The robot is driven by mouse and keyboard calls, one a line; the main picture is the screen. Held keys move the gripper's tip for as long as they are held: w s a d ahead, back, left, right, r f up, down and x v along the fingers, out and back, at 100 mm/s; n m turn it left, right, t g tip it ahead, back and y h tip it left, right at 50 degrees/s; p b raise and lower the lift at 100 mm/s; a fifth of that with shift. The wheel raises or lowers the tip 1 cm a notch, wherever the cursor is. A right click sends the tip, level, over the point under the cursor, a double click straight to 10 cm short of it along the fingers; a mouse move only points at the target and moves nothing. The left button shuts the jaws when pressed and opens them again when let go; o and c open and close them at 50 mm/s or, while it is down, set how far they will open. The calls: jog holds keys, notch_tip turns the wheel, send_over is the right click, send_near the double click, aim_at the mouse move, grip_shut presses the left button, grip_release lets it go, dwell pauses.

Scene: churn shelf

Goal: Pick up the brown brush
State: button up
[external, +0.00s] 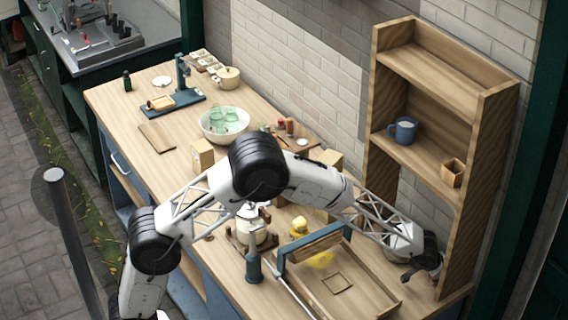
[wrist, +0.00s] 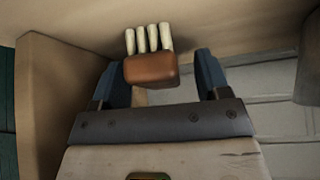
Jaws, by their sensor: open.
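The brown brush (wrist: 152,70) shows in the wrist view as a reddish-brown block with several pale, thick bristles at its upper side. My gripper is open, and I cannot tell how deep the brush is between the fingers. In the external view my gripper (external: 428,272) is low at the wooden shelf unit (external: 458,235), near its bottom compartment. I cannot make out the brush in that view.
A blue mug (external: 403,130) and a small wooden box (external: 452,172) stand on the shelf above my gripper. A wooden tray (external: 345,288) is left of it on the workbench (external: 110,100).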

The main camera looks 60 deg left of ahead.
jog(key=shift+c, duration=0.3)
jog(key=c, duration=1)
jog(key=shift+r, duration=0.15)
jog(key=shift+s+a+r, duration=0.1)
jog(key=shift+s+r, duration=0.05)
jog(key=shift+r, duration=0.2)
notch_tip(320, 180, up, 11)
jog(key=s+a, duration=0.4)
jog(key=s, duration=0.1)
jog(key=s+a, duration=0.4)
jog(key=s, duration=0.1)
jog(key=s+a, duration=0.4)
jog(key=s, duration=0.1)
jog(key=shift+a+f, duration=0.2)
jog(key=shift+s, duration=0.1)
